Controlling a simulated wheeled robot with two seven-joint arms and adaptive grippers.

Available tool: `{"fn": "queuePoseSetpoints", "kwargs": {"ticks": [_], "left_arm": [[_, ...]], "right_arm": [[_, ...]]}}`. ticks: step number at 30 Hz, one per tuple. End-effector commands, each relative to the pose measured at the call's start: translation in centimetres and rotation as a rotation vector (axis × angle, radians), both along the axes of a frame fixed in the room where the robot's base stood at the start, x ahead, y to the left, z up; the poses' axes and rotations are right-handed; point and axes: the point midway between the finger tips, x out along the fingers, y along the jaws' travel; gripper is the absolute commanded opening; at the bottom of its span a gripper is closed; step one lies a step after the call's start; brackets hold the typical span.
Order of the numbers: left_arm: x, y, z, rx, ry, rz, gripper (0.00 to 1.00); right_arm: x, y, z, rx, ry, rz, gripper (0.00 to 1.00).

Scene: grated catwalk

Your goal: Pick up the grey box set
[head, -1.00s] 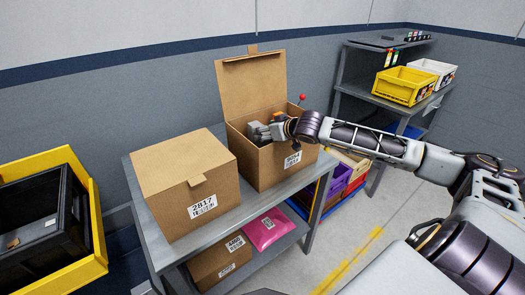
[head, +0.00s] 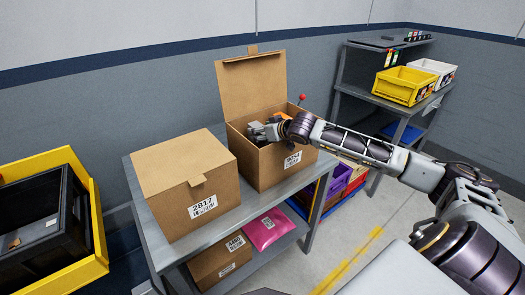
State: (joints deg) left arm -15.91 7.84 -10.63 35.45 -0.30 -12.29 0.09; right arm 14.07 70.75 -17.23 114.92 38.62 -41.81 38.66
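An open cardboard box (head: 270,165) with its lid raised stands on the grey metal table. My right gripper (head: 258,131) reaches over its right rim and into its mouth, from an arm that comes in from the right. The fingertips are small and dark here, so I cannot tell whether they are open or shut. Something orange (head: 284,117) shows inside the box by my wrist. No grey box set can be made out; most of the inside of the box is hidden by its front wall and my gripper. My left gripper is out of view.
A closed cardboard box (head: 185,190) marked 2817 stands left of the open one. A pink package (head: 266,230) and another carton (head: 220,262) lie on the lower shelf. A black bin (head: 40,220) in a yellow frame is at left. Yellow bin (head: 402,87) and white bin stand on the right rack.

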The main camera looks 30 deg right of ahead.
Motion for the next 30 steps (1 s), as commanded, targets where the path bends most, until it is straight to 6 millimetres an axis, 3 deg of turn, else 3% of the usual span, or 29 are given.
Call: {"fn": "queuePoseSetpoints", "kwargs": {"ticks": [5, 21, 30], "left_arm": [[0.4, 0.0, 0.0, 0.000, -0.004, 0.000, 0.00], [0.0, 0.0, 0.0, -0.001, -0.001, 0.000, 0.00], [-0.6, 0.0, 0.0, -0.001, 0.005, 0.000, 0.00]], "right_arm": [[0.0, 0.0, 0.0, 0.000, 0.000, 0.000, 0.65], [0.0, 0.0, 0.0, 0.000, 0.000, 0.000, 0.00], [0.0, 0.0, 0.2, -0.001, -0.003, 0.000, 0.00]]}}
